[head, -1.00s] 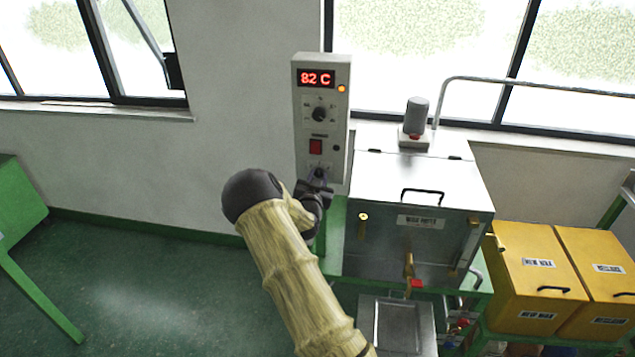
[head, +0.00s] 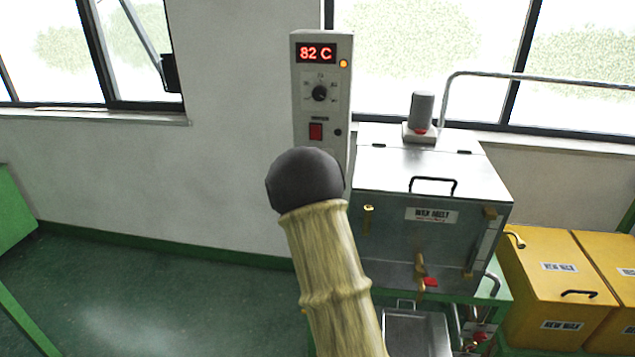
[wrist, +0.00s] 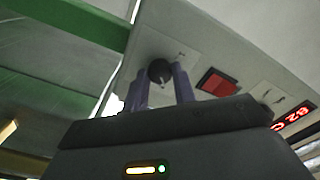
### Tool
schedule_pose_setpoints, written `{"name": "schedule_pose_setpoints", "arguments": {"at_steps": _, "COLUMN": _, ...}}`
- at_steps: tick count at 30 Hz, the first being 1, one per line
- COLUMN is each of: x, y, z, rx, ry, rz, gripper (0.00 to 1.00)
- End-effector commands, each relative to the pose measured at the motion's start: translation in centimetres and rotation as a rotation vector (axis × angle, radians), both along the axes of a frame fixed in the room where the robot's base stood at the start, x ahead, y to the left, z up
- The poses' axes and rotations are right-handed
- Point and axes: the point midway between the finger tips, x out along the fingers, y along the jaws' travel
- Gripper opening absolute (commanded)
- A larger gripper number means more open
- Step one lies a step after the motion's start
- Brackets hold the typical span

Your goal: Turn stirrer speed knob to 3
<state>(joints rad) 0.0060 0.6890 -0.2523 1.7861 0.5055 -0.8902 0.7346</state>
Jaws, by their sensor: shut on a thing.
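The grey control box (head: 300,85) stands against the wall with a lit red 82 C display (head: 316,53). The stirrer speed knob (wrist: 160,71) is a dark round knob low on the box, with a pale mark on it. My gripper (wrist: 161,78) has one finger on each side of the knob and is shut on it. In the head view my arm hides both the knob and the gripper. The scale numbers around the knob are too small to read, so its setting cannot be told.
Above it are another dark knob (head: 319,93) and a red switch (head: 315,131), which also shows in the wrist view (wrist: 217,83). The metal wax melter (head: 390,220) stands close on the right. The floor at left is clear.

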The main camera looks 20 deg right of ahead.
Motion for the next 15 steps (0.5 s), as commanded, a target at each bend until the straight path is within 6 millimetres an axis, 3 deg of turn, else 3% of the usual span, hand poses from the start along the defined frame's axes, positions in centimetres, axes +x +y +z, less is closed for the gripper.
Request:
{"name": "schedule_pose_setpoints", "arguments": {"at_steps": 1, "x": -0.01, "y": -0.02, "z": -0.66, "rx": 0.027, "ry": -0.024, "rz": 0.0, "gripper": 0.04}}
{"name": "schedule_pose_setpoints", "arguments": {"at_steps": 15, "x": 0.01, "y": 0.04, "z": -0.24, "rx": 0.231, "ry": -0.157, "rz": 0.001, "gripper": 0.04}}
